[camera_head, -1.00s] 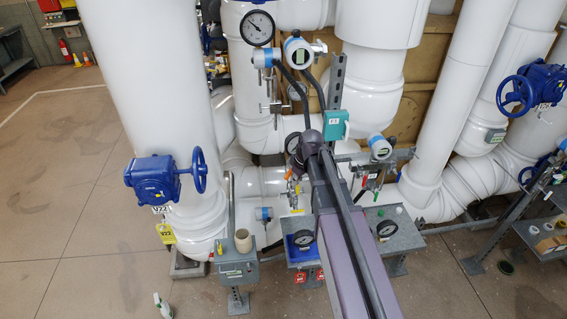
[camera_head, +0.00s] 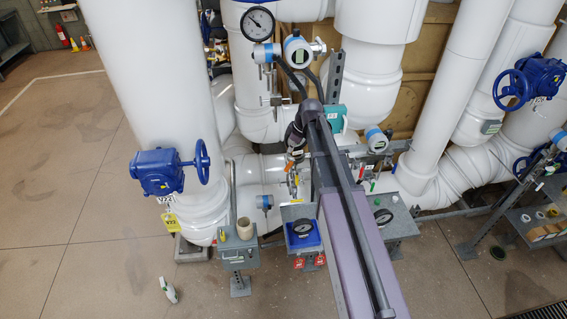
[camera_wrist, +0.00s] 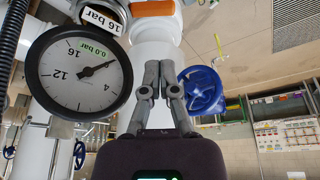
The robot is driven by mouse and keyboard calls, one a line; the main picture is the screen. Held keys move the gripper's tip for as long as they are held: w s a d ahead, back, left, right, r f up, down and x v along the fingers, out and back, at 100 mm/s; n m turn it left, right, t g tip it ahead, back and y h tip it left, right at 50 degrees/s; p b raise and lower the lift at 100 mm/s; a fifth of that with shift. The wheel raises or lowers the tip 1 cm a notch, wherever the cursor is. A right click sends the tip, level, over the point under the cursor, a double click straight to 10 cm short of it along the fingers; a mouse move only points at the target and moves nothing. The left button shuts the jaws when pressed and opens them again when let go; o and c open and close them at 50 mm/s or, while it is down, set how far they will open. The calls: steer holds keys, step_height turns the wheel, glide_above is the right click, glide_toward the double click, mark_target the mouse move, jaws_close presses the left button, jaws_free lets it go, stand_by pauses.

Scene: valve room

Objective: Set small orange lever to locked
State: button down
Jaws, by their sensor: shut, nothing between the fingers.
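A small yellow-orange piece (camera_head: 292,178) shows among the thin pipework left of my arm in the head view. It is too small to tell whether it is the lever or how it is set. In the wrist view an orange bar (camera_wrist: 152,8) crosses at the top edge, beyond my fingertips. I cannot tell whether it is the same piece. My gripper (camera_wrist: 161,64) is shut and empty, its fingers close together in front of a white pipe. In the head view my gripper (camera_head: 295,140) is a dark shape beside my arm, partly hidden.
A pressure gauge (camera_wrist: 80,75) stands close on the left in the wrist view. A blue handwheel (camera_wrist: 202,90) is right of my fingers. In the head view a blue valve (camera_head: 160,172) and grey stands (camera_head: 238,258) flank the pipework. The floor at left is mostly clear.

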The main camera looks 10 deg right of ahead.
mark_target(289, 166)
steer(key=shift+f, duration=0.1)
steer(key=b+x, duration=0.9)
steer(key=x, duration=0.1)
stand_by(0.6)
steer(key=shift+s+a, duration=0.1)
stand_by(0.6)
